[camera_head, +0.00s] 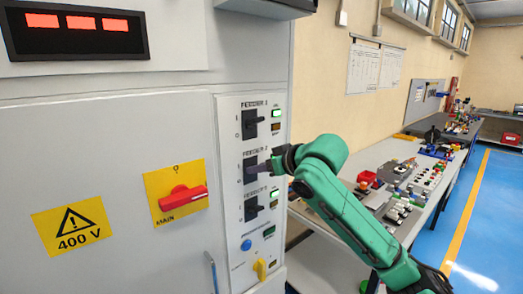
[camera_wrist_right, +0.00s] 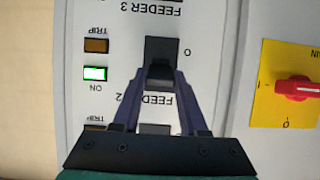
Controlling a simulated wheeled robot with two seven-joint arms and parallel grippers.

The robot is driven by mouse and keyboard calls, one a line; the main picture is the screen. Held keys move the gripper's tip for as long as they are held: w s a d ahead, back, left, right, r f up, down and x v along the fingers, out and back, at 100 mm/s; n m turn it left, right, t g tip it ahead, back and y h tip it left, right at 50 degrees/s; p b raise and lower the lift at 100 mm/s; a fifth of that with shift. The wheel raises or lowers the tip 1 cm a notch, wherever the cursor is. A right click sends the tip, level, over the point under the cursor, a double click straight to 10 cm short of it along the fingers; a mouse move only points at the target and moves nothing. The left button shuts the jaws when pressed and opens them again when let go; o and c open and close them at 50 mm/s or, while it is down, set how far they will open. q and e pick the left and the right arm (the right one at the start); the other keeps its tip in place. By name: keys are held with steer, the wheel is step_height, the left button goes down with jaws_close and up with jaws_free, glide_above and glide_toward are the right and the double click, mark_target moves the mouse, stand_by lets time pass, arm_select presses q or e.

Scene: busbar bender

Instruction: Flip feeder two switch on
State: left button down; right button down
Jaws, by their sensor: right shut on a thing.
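The feeder two switch (camera_head: 250,161) is a black lever switch, the middle of three on the cabinet's right panel. My right gripper (camera_head: 278,163) reaches it from the right and partly covers that row. In the right wrist view, which is upside down, the feeder two switch (camera_wrist_right: 162,52) lies between the gripper's two fingers (camera_wrist_right: 159,76). They are shut on its lever, on the side away from the O mark. The green ON lamp (camera_wrist_right: 94,73) beside it is lit, and the TRIP lamp (camera_wrist_right: 96,46) is dull amber. My left gripper is not in view.
The feeder one switch (camera_head: 250,124) is above and the feeder three switch (camera_head: 252,208) below, close by. The red main switch (camera_head: 183,198) sits left on a yellow plate. A blue button (camera_head: 246,244) and yellow knob (camera_head: 260,268) are lower. A cluttered workbench (camera_head: 325,262) stands right.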

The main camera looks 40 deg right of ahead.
steer(key=shift+r, duration=0.1)
steer(key=shift+c, duration=2.2)
jaws_free()
steer(key=b+v, duration=0.4)
steer(key=v, duration=1)
steer(key=shift+s+r+b, duration=0.2)
steer(key=shift+r+b, duration=0.05)
steer(key=shift+b, duration=0.1)
